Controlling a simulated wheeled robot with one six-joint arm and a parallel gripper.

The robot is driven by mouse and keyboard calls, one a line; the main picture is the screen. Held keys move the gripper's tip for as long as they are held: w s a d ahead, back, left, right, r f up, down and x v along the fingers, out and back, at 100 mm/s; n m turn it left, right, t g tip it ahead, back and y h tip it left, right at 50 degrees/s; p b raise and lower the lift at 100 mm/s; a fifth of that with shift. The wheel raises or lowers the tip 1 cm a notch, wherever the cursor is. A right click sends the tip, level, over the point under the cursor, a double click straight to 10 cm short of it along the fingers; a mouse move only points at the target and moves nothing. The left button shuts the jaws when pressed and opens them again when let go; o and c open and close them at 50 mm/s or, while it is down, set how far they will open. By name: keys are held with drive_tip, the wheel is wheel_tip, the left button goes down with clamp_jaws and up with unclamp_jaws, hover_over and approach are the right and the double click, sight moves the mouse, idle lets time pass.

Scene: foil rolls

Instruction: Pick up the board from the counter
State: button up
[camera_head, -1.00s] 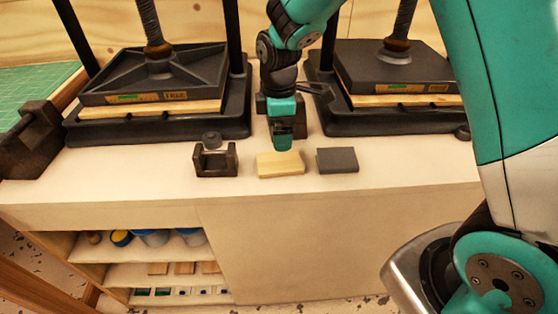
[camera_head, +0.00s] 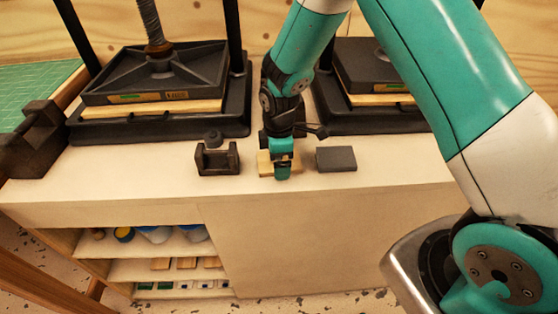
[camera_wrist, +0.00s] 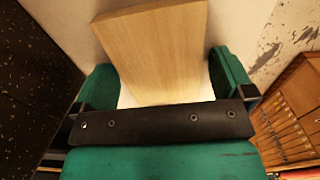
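The board is a small pale wooden block lying on the cream counter (camera_head: 110,188), and its left part (camera_head: 264,160) shows beside my gripper in the head view. My gripper (camera_head: 282,170) is down over it and hides part of it. In the wrist view the board (camera_wrist: 155,50) reaches between the two green fingers of my gripper (camera_wrist: 165,85). The fingers are apart, one on each side of the board.
A dark grey block (camera_head: 336,158) lies just right of the board. A small dark clamp-like fixture (camera_head: 218,160) stands to its left. Two large black presses (camera_head: 155,85) (camera_head: 385,70) stand behind. The counter's front strip is clear. Open shelves (camera_head: 165,265) hold items below.

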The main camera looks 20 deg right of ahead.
drive_tip(key=c, duration=0.7)
drive_tip(key=shift+r, duration=0.15)
